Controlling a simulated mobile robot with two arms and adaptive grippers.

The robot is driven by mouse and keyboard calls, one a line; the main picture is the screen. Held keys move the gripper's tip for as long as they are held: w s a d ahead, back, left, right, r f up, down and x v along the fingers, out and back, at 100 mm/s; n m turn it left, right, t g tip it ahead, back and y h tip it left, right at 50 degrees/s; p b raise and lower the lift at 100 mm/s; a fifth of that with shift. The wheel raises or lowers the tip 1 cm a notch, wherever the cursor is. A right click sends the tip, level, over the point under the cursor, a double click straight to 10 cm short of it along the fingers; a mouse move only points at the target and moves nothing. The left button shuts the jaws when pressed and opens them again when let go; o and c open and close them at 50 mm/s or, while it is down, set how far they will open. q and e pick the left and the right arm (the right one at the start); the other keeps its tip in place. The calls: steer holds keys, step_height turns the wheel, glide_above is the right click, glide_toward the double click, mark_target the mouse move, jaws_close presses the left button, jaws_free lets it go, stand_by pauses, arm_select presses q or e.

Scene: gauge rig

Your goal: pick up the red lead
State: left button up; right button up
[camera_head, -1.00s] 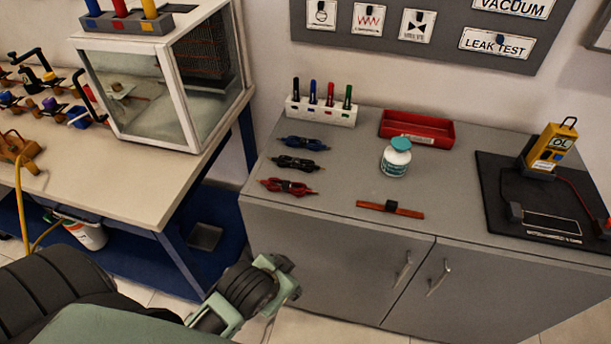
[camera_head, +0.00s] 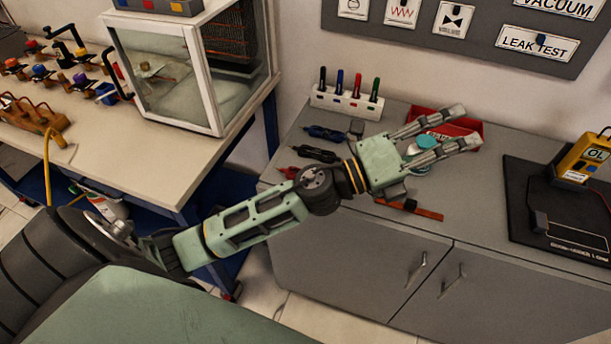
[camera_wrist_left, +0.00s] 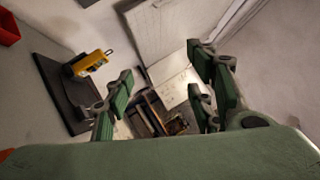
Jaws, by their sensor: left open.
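The red lead (camera_head: 289,172) lies on the grey cabinet top at its left end, the nearest of three leads; my left arm hides most of it. The black lead (camera_head: 315,154) and the blue lead (camera_head: 325,133) lie behind it. My left gripper (camera_head: 465,127) is open above the cabinet, right of the leads, its fingers pointing right. It holds nothing. In the left wrist view the open fingers (camera_wrist_left: 160,72) have no lead between them. My right gripper is not in view.
A white bottle with a teal cap (camera_head: 422,142) shows between the left fingers. A red tray (camera_head: 474,130) is behind it. An orange-red strip (camera_head: 425,211) lies near the front edge. A yellow meter (camera_head: 582,158) stands on a black mat (camera_head: 520,190) at right. A pen rack (camera_head: 346,103) is behind the leads.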

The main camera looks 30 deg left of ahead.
arm_select(q)
steer(key=s+d+f+m+g+h, duration=0.3)
steer(key=d+m+g, duration=0.2)
steer(key=m+g, duration=0.45)
steer(key=m+g+y, duration=0.7)
steer(key=m+y, duration=0.4)
steer(key=y, duration=0.7)
glide_above(306, 171)
steer(key=s, duration=0.1)
steer(key=shift+t, duration=0.25)
step_height(306, 171, down, 14)
steer(key=shift+a+r, duration=0.15)
steer(key=shift+r, duration=0.05)
steer(key=f, duration=0.2)
steer(key=f+p, duration=0.1)
steer(key=f, duration=0.1)
steer(key=f+p, duration=0.1)
steer(key=f, duration=0.1)
steer(key=shift+w+d+f, duration=0.1)
steer(key=shift+d+f, duration=0.05)
steer(key=shift+d, duration=0.15)
steer(key=shift+f, duration=0.6)
steer(key=shift+c, duration=0.6)
